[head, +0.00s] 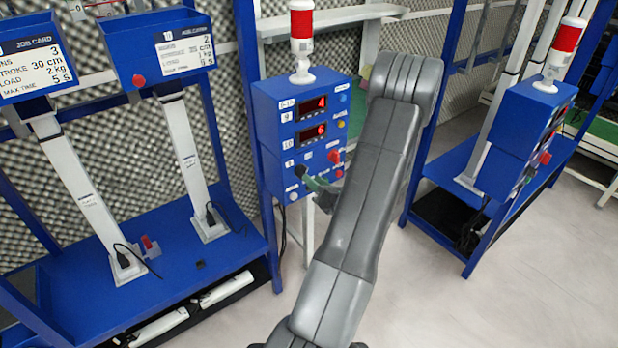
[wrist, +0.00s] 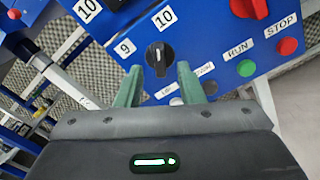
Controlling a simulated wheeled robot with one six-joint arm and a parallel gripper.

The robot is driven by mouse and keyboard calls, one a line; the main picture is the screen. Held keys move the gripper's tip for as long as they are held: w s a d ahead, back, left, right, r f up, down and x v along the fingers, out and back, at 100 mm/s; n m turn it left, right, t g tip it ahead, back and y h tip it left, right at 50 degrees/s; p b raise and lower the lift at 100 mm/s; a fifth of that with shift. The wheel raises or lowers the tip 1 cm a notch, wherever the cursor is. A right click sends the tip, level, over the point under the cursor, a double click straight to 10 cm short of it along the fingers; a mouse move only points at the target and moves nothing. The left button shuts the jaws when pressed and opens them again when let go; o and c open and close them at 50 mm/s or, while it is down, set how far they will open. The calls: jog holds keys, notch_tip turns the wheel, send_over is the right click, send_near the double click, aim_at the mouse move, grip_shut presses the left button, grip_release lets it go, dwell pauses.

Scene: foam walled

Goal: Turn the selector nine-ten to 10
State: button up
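The selector nine-ten is a black round knob (wrist: 158,58) on the blue panel in the wrist view, with label 9 to its left and label 10 above it. A white mark on the knob points roughly up in that view; its exact setting is hard to tell. My gripper (wrist: 159,70) has two green fingers, apart, with the knob between and just ahead of their tips. I cannot tell whether they touch it. In the head view my gripper (head: 313,184) is at the lower part of the control box (head: 268,135), and the knob is small and partly hidden there.
A red selector (wrist: 249,8), a green RUN button (wrist: 246,68) and a red STOP button (wrist: 287,46) are right of the knob. A red-and-white lamp (head: 302,30) tops the box. Another blue box (head: 525,130) stands right; blue job-card stands (head: 185,50) stand left.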

aim_at(303, 172)
jog(key=b+v, duration=0.1)
jog(key=v, duration=0.9)
jog(key=shift+w+a, duration=0.1)
jog(key=shift+w, duration=0.05)
jog(key=p+x, duration=0.1)
jog(key=x, duration=1.2)
jog(key=shift+w+a+p, duration=0.2)
jog(key=shift+w+p, duration=0.1)
jog(key=shift+p, duration=0.1)
